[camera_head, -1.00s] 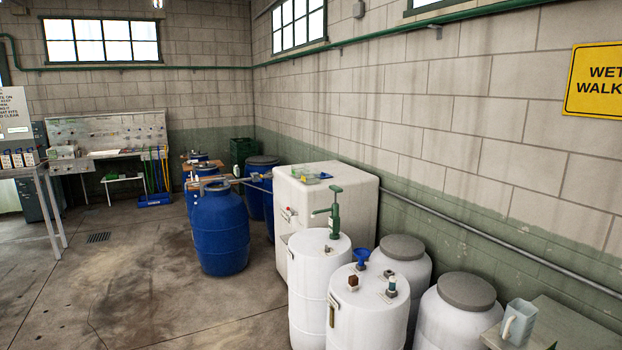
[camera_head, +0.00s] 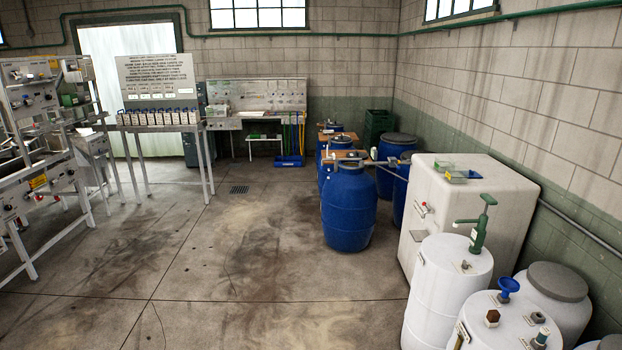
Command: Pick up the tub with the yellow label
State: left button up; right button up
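I cannot make out for sure a tub with a yellow label. A small greenish tray-like container (camera_head: 464,174) with a yellow patch on it sits on top of the white cabinet (camera_head: 482,200) at the right; it is too small to tell whether it is the tub. A row of small white containers with dark tops (camera_head: 158,118) stands on the table under the sign, their labels too small to read. Neither of my grippers is in view.
Blue drums (camera_head: 348,210) stand right of centre, and white drums (camera_head: 445,290) at the lower right. A metal machine (camera_head: 40,150) stands at the left. A grey sign (camera_head: 156,78) rises behind the table (camera_head: 200,128). The concrete floor (camera_head: 215,270) between is open.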

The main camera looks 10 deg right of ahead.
aim_at(456, 174)
jog(key=i, duration=2)
jog(key=z, duration=0.2)
jog(key=i, duration=2)
jog(key=z, duration=0.3)
